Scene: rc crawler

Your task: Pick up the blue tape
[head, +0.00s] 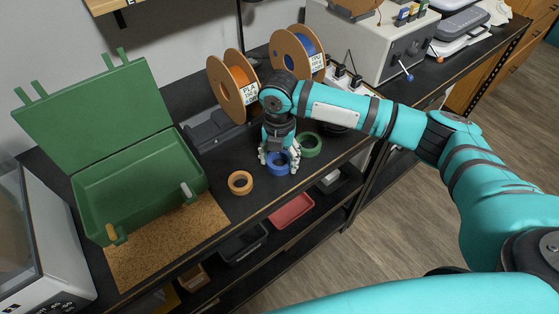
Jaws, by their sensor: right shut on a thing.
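The blue tape (278,169) is a small blue roll on the dark bench top, near its front edge. My right gripper (279,160) comes down over it from above, with its pale fingers at the two sides of the roll. The gripper is shut on the blue tape. The roll looks to be at or just above the bench surface; I cannot tell which. My left gripper is not in the head view.
An orange-tan tape roll (240,183) lies left of the gripper, and a green roll (309,144) lies close on its right. An open green toolbox (140,195) stands left on a cork mat (160,255). Filament spools (233,86) stand behind. Bins (292,211) sit on the shelf below.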

